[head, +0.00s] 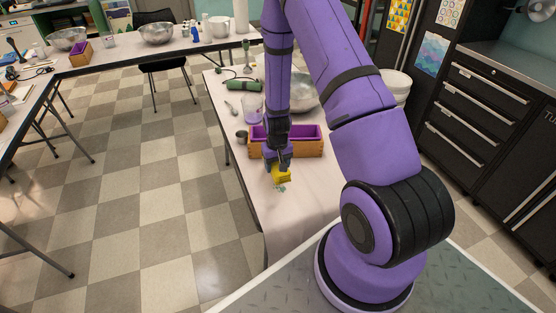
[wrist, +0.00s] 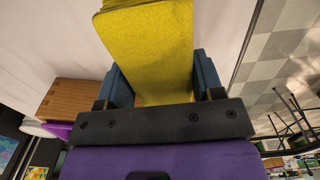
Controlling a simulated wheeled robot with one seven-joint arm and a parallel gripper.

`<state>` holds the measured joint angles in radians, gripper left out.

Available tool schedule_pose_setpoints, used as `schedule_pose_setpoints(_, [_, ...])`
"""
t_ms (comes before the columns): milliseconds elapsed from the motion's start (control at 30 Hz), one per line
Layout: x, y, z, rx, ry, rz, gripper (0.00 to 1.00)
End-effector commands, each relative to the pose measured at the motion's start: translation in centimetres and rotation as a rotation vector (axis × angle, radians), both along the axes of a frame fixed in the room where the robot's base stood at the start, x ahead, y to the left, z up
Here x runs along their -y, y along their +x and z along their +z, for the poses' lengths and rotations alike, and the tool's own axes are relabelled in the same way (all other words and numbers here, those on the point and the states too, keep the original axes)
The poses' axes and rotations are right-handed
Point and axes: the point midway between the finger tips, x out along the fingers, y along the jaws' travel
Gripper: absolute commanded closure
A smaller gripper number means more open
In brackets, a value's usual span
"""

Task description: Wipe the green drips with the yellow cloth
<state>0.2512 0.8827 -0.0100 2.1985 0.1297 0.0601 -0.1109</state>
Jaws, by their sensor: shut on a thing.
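My gripper (head: 279,167) is shut on the yellow cloth (head: 283,175). It holds the cloth at the table surface or just above it; I cannot tell which. In the wrist view the cloth (wrist: 150,45) is a thick folded yellow piece between the two blue fingers and hides what lies under it. Small green drips (head: 281,188) show on the pale table just in front of the cloth in the head view. No drips show in the wrist view.
A wooden soap mold with a purple liner (head: 312,148) stands just behind my gripper. The table's near end (head: 300,215) is clear.

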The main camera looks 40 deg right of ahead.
Motion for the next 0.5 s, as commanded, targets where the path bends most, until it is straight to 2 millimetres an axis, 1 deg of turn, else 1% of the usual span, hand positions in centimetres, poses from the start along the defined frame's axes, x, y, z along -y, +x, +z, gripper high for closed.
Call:
schedule_pose_setpoints(100, [0.1, 0.3, 1.2, 0.002, -0.001, 0.001, 0.65])
schedule_pose_setpoints(233, [0.1, 0.6, 2.2, 0.001, 0.000, 0.001, 0.65])
schedule_pose_setpoints(333, [0.1, 0.7, 2.7, 0.000, 0.000, 0.001, 0.65])
schedule_pose_setpoints(500, [0.2, 0.7, 2.7, -0.001, 0.000, 0.000, 0.65])
